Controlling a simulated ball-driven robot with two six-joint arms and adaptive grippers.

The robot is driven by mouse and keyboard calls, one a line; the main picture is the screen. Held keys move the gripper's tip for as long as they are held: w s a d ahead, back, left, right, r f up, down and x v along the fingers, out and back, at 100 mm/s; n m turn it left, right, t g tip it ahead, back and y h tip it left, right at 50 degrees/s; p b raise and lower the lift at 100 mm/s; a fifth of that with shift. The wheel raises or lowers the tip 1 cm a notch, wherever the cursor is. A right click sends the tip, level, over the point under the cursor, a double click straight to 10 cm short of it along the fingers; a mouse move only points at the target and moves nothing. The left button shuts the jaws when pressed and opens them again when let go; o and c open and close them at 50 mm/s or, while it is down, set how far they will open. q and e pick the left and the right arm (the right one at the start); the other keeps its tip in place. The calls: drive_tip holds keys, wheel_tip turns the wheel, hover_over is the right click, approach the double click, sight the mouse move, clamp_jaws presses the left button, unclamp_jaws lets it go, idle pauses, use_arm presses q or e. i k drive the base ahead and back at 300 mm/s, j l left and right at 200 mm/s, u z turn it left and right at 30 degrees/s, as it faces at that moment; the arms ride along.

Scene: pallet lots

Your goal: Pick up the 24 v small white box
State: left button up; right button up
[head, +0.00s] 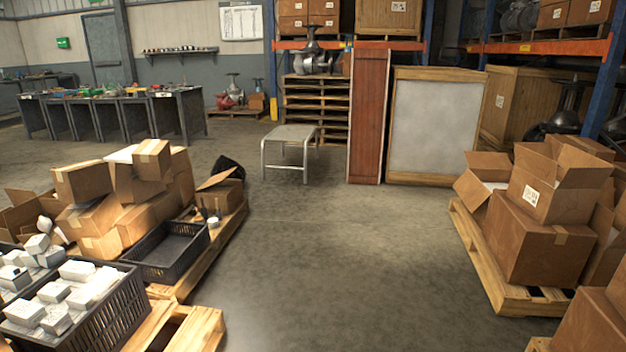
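Several small white boxes (77,271) lie in a dark plastic crate (112,318) at the lower left of the head view. More small white boxes (37,244) lie in another dark crate behind it at the left edge. Their labels are too small to read, so I cannot tell which one is the 24 V box. Neither of my grippers shows in the head view.
A pallet (205,255) at left bears cardboard boxes (82,181) and a flat black crate (172,252). Another pallet (492,262) with cardboard boxes (540,236) stands at right. A metal table (291,134) stands ahead. The concrete floor (340,260) between the pallets is clear.

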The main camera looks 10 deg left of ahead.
sight(106, 276)
drive_tip(key=i+u, duration=0.1)
drive_tip(key=i, duration=0.75)
drive_tip(key=i+l+u, duration=0.1)
drive_tip(key=i, duration=0.75)
drive_tip(key=i+u, duration=0.5)
drive_tip(key=i+l+u, duration=0.15)
drive_tip(key=i+u, duration=0.5)
drive_tip(key=u, duration=0.25)
drive_tip(key=i+l+u, duration=0.1)
drive_tip(key=u, duration=0.35)
drive_tip(key=i+l+u, duration=0.2)
drive_tip(key=u, duration=1.25)
drive_tip(key=k, duration=0.1)
